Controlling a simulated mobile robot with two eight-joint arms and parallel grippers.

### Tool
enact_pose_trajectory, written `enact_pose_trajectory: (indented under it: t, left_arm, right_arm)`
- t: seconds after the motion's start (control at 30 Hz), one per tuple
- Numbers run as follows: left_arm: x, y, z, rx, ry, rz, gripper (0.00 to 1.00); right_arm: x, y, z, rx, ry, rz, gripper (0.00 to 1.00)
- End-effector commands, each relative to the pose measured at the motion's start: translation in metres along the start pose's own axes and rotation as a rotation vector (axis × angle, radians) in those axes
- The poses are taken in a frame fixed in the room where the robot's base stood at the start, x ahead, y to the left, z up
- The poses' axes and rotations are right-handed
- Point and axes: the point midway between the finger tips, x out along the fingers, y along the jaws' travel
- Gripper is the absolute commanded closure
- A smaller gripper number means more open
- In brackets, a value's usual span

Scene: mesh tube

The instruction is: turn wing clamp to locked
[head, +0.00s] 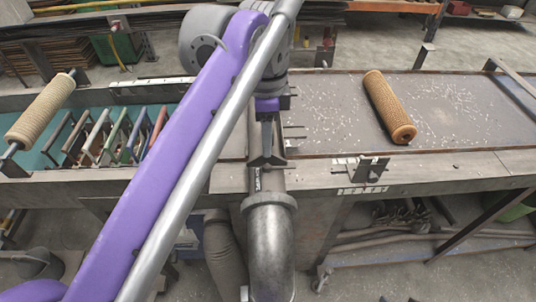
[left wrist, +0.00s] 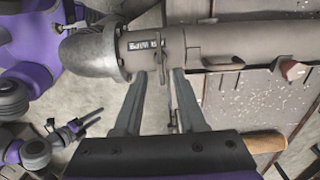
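A grey metal pipe with a bent elbow (head: 270,245) stands at the middle front in the head view; the elbow (left wrist: 95,52) also shows at the left in the left wrist view. A flange and a small lettered plate (left wrist: 143,45) are on the pipe. A thin grey tab (left wrist: 163,82), which looks like the clamp's wing, hangs below the pipe. My left gripper (left wrist: 161,75) has its fingers apart, one on each side of this tab; I cannot tell whether they touch it. In the head view, my left gripper (head: 267,150) is at the pipe's far end, partly hidden by its arm.
A tan mesh tube (head: 388,107) lies on the bench top (head: 330,110) to the right. Another mesh tube (head: 40,110) sits on a rod at the left, beside a rack of coloured bars (head: 112,135). A small dark bracket (head: 362,170) is at the bench's front edge.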

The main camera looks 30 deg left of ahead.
Motion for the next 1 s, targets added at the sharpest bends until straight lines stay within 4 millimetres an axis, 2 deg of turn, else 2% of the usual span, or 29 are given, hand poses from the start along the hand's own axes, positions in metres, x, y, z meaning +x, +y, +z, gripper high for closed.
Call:
enact_pose_trajectory:
  t: [0.1,0.3,0.67,0.73,0.9,1.0]
  left_arm:
    - [0.024,0.0,0.0,0.0,0.0,0.0,0.6]
    - [0.048,0.0,0.0,0.0,0.0,0.0,0.6]
    - [0.054,0.0,0.0,-0.001,0.0,-0.001,0.6]
    - [0.054,0.0,0.0,-0.001,0.0,-0.001,0.67]
    - [0.054,0.0,0.0,-0.001,0.0,-0.001,0.98]
    - [0.054,0.0,0.0,-0.001,0.0,-0.001,1.0]
  right_arm:
    - [0.003,0.0,0.002,0.0,-0.002,0.0,0.39]
    - [0.005,0.0,0.004,0.0,-0.003,0.0,0.39]
    - [0.005,0.0,0.004,0.0,-0.003,0.0,0.39]
    - [0.005,0.0,0.004,0.0,-0.003,0.0,0.39]
    - [0.005,0.0,0.004,0.0,-0.003,0.0,0.39]
    - [0.005,0.0,0.004,0.0,-0.003,0.0,0.39]
